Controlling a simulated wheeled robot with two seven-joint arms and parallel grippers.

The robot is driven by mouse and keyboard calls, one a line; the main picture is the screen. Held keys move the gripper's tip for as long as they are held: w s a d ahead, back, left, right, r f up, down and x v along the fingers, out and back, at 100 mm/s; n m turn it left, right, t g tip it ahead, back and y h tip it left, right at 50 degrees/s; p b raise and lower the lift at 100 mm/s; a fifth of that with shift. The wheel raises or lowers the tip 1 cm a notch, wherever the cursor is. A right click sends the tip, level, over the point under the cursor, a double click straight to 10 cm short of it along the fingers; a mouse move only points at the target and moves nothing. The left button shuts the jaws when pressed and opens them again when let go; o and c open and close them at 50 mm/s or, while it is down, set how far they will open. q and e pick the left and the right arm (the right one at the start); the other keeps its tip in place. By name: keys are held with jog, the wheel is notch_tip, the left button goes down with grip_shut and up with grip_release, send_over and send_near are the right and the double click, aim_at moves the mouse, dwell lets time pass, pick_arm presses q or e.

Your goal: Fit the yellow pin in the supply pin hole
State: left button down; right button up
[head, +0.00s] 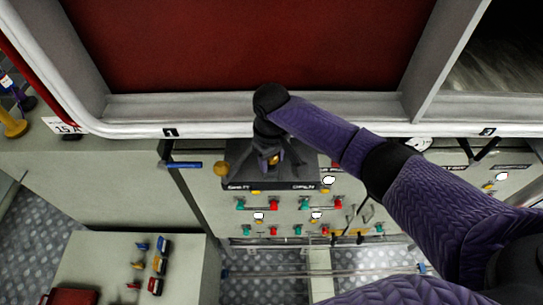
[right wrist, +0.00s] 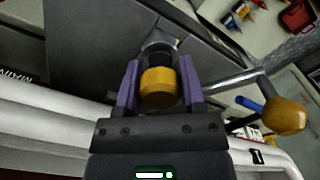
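The yellow pin (right wrist: 158,86) shows in the right wrist view as a short yellow cylinder between the two purple fingers of my right gripper (right wrist: 159,80). The fingers lie against both its sides, so the gripper looks shut on it. Beyond the pin is a dark round part on the grey panel face. I cannot tell whether the pin is inside a hole there. In the head view my right gripper (head: 270,158) points down at the grey control panel, with a bit of yellow between its fingers. The supply pin hole is not clearly visible. My left gripper is not in view.
A lever with a yellow knob (head: 221,169) sticks out beside my gripper; the knob also shows in the right wrist view (right wrist: 286,116). Red and green valve handles (head: 273,204) line the panel below. A side table (head: 95,262) holds several small coloured parts.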

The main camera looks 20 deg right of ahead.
jog(key=o, duration=0.4)
jog(key=shift+o, duration=0.2)
jog(key=shift+r, duration=0.1)
